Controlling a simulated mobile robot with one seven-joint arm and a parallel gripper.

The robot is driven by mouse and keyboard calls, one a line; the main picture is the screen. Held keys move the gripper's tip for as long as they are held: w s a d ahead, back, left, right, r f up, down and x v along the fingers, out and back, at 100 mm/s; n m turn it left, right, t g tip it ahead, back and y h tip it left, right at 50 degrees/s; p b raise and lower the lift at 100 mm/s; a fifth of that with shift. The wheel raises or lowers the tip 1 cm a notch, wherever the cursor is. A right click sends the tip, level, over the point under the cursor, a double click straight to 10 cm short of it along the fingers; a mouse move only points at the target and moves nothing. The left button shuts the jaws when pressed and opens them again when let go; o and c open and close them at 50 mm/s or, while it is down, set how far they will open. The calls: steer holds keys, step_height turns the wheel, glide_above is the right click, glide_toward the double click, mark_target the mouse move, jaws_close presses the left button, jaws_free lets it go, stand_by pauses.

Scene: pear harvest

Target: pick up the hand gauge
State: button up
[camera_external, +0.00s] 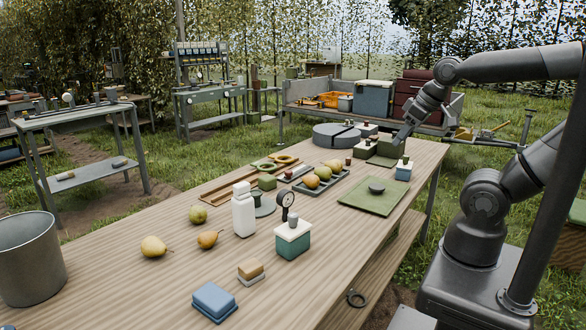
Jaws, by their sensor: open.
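A small upright dial with a pale face and dark rim (287,199), which looks like the hand gauge, shows near the middle of the wooden table. It is just behind a teal box with a white top (293,240); whether they touch is unclear. My gripper (402,139) is over the far right part of the table, well away from the dial, pointing down near some dark green blocks (366,149). The gripper is open and no object shows in it; its fingertips are small and dark here.
A white bottle (243,212) stands close left of the dial. A tray (321,181) of pears and a green mat (370,196) lie between it and my gripper. Loose pears (155,246), a blue box (214,301) and a metal bucket (29,262) are toward the near left.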

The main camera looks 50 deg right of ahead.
steer(key=shift+o, duration=0.4)
steer(key=w+a+f+m+g+y, duration=0.4)
steer(key=w+a+f+m+g, duration=0.1)
steer(key=w, duration=0.4)
steer(key=m+t+y, duration=0.2)
steer(key=m+y, duration=1.2)
steer(key=m, duration=0.1)
glide_toward(280, 196)
steer(key=shift+w+a, duration=0.25)
steer(key=shift+a, duration=1.3)
steer(key=shift+w+a, duration=0.25)
steer(key=shift+a, duration=1.25)
steer(key=shift+w+a, duration=0.2)
steer(key=shift+a, duration=1.35)
steer(key=shift+c, duration=0.3)
